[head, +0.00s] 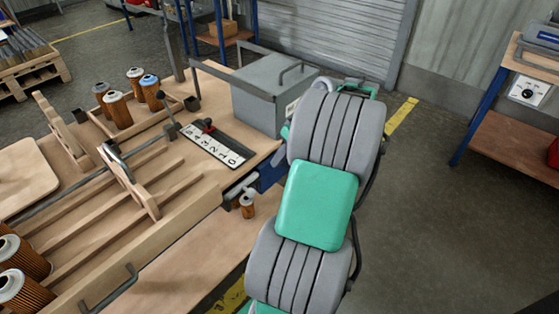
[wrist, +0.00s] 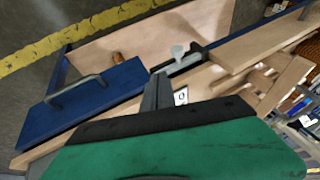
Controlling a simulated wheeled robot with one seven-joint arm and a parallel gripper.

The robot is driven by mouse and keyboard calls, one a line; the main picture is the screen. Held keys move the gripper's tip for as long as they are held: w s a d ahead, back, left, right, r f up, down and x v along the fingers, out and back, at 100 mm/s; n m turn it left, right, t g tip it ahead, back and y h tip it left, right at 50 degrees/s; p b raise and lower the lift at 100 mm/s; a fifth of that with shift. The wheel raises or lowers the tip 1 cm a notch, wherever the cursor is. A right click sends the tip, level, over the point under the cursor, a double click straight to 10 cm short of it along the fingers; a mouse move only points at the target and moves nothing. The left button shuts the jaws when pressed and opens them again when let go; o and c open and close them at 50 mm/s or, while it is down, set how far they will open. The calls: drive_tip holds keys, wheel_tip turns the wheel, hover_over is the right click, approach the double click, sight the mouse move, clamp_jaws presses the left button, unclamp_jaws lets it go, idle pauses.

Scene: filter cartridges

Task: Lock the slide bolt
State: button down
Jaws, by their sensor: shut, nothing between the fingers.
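In the wrist view my gripper (wrist: 157,92) is shut and empty, its dark fingers together beside the wooden bench edge. Just beyond the fingertips is a pale grey lever-like piece (wrist: 179,52) on a dark metal strip, which looks like the slide bolt. A gap shows between it and the fingers. A blue panel (wrist: 95,98) with a grey bar handle lies to the left of the fingers. In the head view the blue panel (head: 272,172) shows partly behind my arm, and pale and dark metal pieces (head: 240,185) sit at the bench end. The bolt's exact position cannot be told.
A grey box (head: 268,95) with a handle stands on the bench near my arm. A numbered strip (head: 213,146) with a red-knobbed pointer lies beside it. Several filter cartridges stand in a wooden tray (head: 172,108). Floor at right is clear.

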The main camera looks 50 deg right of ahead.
sight(246, 190)
drive_tip(key=w+a+f+b, duration=0.2)
drive_tip(key=a+f, duration=0.3)
drive_tip(key=f, duration=0.2)
drive_tip(key=shift+w+a, duration=0.25)
drive_tip(key=shift+w, duration=0.05)
